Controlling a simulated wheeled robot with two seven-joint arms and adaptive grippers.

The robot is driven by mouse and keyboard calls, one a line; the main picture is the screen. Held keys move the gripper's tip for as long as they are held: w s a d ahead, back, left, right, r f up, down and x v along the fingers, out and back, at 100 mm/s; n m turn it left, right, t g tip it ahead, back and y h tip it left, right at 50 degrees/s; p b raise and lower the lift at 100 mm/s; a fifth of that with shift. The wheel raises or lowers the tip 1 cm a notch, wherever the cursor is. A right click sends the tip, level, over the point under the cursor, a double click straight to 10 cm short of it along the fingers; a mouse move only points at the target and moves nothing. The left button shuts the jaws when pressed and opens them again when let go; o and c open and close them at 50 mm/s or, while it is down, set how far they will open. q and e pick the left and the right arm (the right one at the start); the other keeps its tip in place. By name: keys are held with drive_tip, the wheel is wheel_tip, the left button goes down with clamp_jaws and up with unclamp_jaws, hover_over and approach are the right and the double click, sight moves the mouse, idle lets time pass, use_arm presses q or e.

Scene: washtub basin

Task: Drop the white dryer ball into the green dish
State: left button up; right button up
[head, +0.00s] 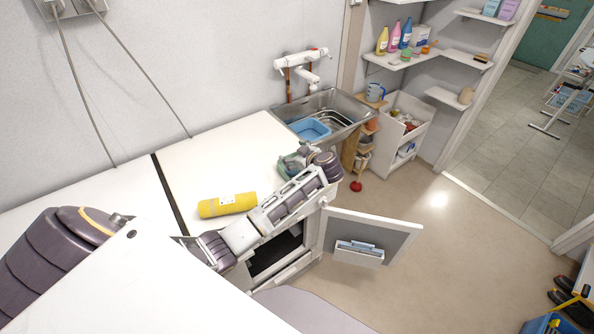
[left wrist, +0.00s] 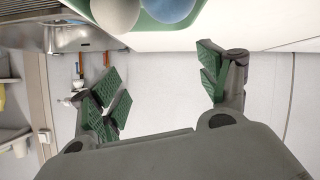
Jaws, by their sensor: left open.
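The green dish (head: 284,170) sits on the white counter near the sink, mostly hidden behind my left gripper (head: 297,160) in the head view. In the left wrist view the dish (left wrist: 198,8) shows at the top edge, cut off by the frame. The white dryer ball (left wrist: 114,13) shows against the dish, with a blue ball (left wrist: 168,8) beside it. Both balls look to be within the dish, though the cut-off view hides how they rest. My left gripper (left wrist: 163,80) is open, with nothing between its green-padded fingers.
A yellow cylinder (head: 227,205) lies on the counter beside my left arm. A cabinet door (head: 370,235) stands open below.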

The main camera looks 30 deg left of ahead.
use_arm(q)
drive_tip(key=v, duration=1.2)
idle(1.1)
